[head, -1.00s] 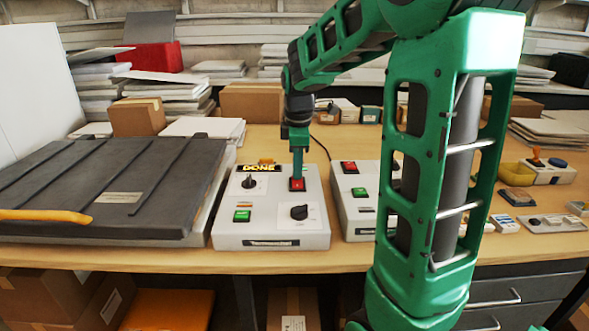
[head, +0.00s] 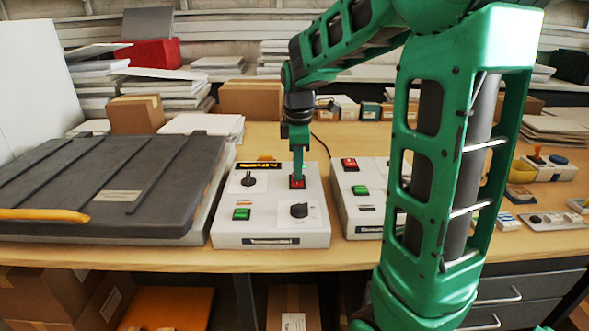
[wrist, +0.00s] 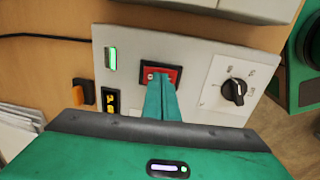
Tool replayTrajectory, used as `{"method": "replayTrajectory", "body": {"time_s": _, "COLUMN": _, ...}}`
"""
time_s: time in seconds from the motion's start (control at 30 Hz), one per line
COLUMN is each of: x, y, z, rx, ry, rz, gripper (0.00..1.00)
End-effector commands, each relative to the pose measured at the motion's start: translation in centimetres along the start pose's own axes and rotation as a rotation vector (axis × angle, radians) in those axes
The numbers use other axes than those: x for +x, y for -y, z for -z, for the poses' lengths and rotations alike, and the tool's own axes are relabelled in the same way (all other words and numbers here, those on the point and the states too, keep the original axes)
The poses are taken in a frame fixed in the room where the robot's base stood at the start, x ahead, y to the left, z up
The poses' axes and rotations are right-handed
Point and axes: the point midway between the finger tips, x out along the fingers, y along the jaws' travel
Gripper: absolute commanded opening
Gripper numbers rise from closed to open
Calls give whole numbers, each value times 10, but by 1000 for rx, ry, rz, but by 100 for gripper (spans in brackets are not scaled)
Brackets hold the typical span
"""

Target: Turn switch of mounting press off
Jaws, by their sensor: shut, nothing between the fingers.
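The grey control box (head: 271,228) stands on the bench beside a large dark flat-lidded press (head: 100,185). It carries a red switch (head: 297,184), a green button (head: 241,214), two black knobs and a small dark display (head: 258,166) with yellow text too small to read. My gripper (head: 298,178) points down with its fingers shut and empty, its tips at the red switch. In the wrist view the tips (wrist: 161,83) overlap the lower part of the red switch (wrist: 147,71) and hide some of it. I cannot tell whether they press it.
A second grey box (head: 352,212) with a red switch (head: 349,163) and a green button stands close on the right. In the wrist view a green lamp (wrist: 111,58), a dial (wrist: 233,91) and an orange block (wrist: 83,92) lie around the fingers. Cartons and board stacks fill the back.

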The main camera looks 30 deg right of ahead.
Motion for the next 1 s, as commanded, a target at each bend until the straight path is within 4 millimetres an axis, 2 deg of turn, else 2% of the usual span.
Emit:
{"method": "replayTrajectory", "body": {"time_s": 0.23, "x": -2, "y": -1, "z": 0, "rx": 0, "ry": -1, "rz": -2, "gripper": 0}}
{"method": "replayTrajectory", "body": {"time_s": 0.37, "x": -11, "y": -2, "z": 2, "rx": -1, "ry": -2, "rz": -5, "gripper": 0}}
{"method": "replayTrajectory", "body": {"time_s": 0.47, "x": -26, "y": -2, "z": 3, "rx": -2, "ry": -2, "rz": -5, "gripper": 0}}
{"method": "replayTrajectory", "body": {"time_s": 0.8, "x": -96, "y": 1, "z": 3, "rx": -1, "ry": -2, "rz": -4, "gripper": 0}}
{"method": "replayTrajectory", "body": {"time_s": 1.0, "x": -126, "y": 2, "z": 3, "rx": -2, "ry": -1, "rz": -3, "gripper": 0}}
